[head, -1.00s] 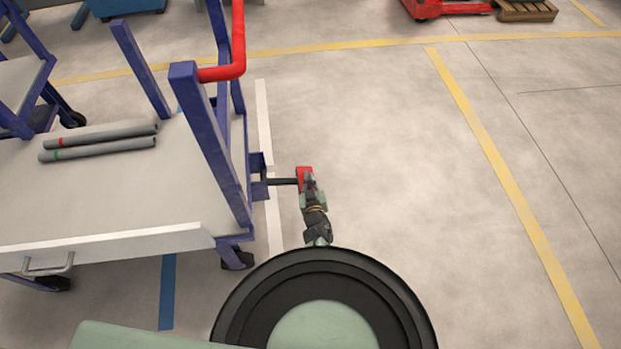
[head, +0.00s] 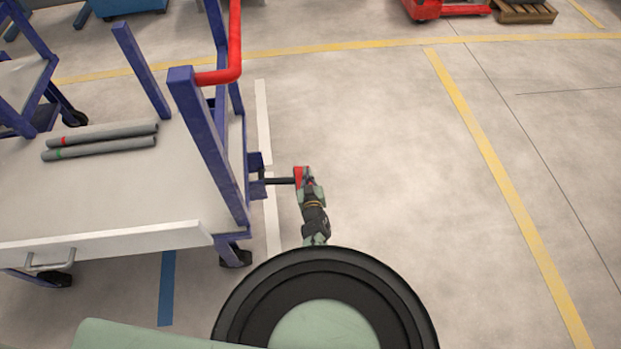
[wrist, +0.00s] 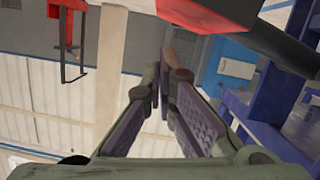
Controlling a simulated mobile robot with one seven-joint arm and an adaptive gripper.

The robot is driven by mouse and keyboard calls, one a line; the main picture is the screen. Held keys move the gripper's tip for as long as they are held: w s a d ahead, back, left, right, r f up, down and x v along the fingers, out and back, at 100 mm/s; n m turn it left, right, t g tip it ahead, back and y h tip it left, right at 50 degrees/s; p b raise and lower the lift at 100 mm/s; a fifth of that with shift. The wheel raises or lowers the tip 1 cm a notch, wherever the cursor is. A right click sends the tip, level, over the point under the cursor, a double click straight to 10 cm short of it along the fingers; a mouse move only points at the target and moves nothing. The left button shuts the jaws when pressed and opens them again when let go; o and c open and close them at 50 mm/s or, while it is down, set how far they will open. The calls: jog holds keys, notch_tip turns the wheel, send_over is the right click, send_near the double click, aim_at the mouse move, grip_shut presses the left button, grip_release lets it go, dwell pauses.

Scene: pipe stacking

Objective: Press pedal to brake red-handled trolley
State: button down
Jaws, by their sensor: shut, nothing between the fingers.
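The red-handled trolley stands at the left in the head view, with purple posts, a pale deck (head: 150,195) and a bent red handle (head: 234,60). A dark bar (head: 279,181) sticks out from its right side and ends in the red pedal (head: 298,175). In the head view my gripper (head: 307,178) overlaps the pedal's right side; contact cannot be told. In the wrist view my gripper (wrist: 165,70) has its fingers closed together with nothing between them. The red pedal (wrist: 215,12) and dark bar (wrist: 280,42) cross the top, above the fingertips.
Two grey pipes (head: 100,140) with red and green bands lie on the trolley deck. Another purple-framed trolley (head: 22,75) stands at the far left. A red machine (head: 422,8) and a wooden pallet (head: 525,12) are at the back. The floor (head: 400,150) to the right is clear.

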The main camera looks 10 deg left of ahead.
jog(key=d+r+p+v, duration=0.1)
jog(key=v, duration=0.9)
jog(key=shift+w, duration=0.2)
jog(key=shift+s+d, duration=0.1)
